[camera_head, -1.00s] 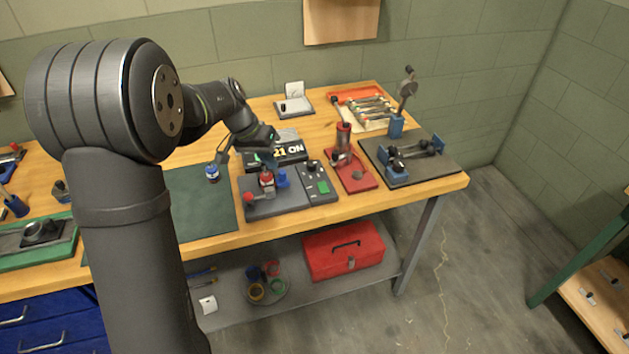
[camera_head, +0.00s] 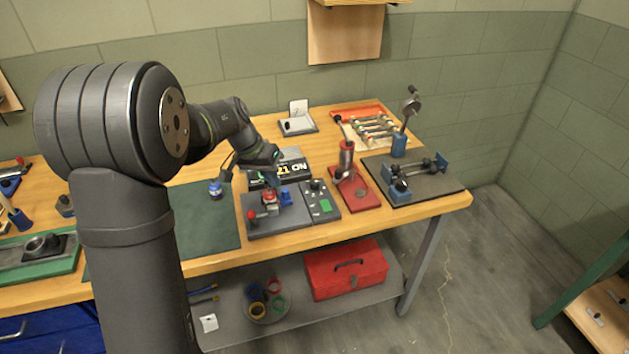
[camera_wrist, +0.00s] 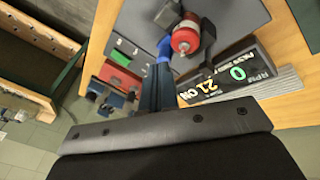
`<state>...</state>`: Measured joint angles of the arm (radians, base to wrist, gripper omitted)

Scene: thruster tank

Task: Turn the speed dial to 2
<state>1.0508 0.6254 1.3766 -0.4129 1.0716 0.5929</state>
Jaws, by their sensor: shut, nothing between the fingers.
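The control box (camera_head: 322,203) with a black dial (camera_head: 315,185) on top and a green screen is at the right end of the grey thruster base (camera_head: 280,222). The dial's marks are too small to read. The box also shows in the wrist view (camera_wrist: 125,40), where I cannot make out the dial. My gripper (camera_head: 274,181) is above the base, left of the control box and close to the red-capped part. In the wrist view my gripper (camera_wrist: 160,66) is shut and empty, its tips near the blue clamp (camera_wrist: 164,48). Its exact height above the base is unclear.
A black display (camera_head: 280,172) stands behind the base; the wrist view shows a green 0 on it. A red press stand (camera_head: 355,188) is right of the control box. A blue-capped jar (camera_head: 215,190) stands on the dark mat (camera_head: 205,225). A small card reads 2 (camera_head: 298,107).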

